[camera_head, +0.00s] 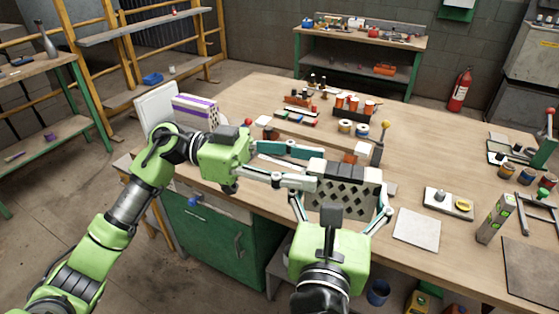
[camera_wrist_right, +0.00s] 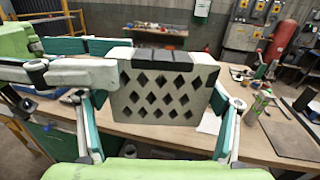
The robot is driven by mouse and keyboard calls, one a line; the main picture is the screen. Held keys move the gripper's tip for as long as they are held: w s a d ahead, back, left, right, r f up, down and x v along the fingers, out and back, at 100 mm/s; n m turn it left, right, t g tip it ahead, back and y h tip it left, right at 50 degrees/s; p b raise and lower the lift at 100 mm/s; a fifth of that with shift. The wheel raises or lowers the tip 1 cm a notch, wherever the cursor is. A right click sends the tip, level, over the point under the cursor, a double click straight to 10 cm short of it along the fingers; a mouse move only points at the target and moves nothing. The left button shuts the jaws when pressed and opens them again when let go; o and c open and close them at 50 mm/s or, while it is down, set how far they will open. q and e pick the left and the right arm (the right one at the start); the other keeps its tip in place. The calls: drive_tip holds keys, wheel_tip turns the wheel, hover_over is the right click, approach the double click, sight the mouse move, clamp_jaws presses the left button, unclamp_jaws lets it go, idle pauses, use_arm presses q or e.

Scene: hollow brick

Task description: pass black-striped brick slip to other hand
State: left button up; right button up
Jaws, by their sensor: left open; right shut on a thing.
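The black-striped brick slip (camera_head: 343,198) is a grey block with diamond-shaped holes and a black band along its top. It is upright above the table's near edge, and its holed face fills the middle of the right wrist view (camera_wrist_right: 160,100). My right gripper (camera_head: 340,205) is shut on it, with a finger at each side. My left gripper (camera_head: 312,166) comes in from the left and is open. Its fingertips are at the slip's upper left edge, one nearer and one farther. The right wrist view also shows these fingers (camera_wrist_right: 112,60); whether they touch the slip is unclear.
A purple-striped block (camera_head: 194,110) and a white panel (camera_head: 157,104) stand at the workbench's left end. Spools (camera_head: 352,104) and small tools lie behind the grippers.

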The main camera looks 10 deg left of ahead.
sight(345, 170)
use_arm(q)
drive_tip(key=d, duration=0.6)
drive_tip(key=shift+d, duration=0.4)
clamp_jaws()
use_arm(e)
drive_tip(key=o, duration=1.3)
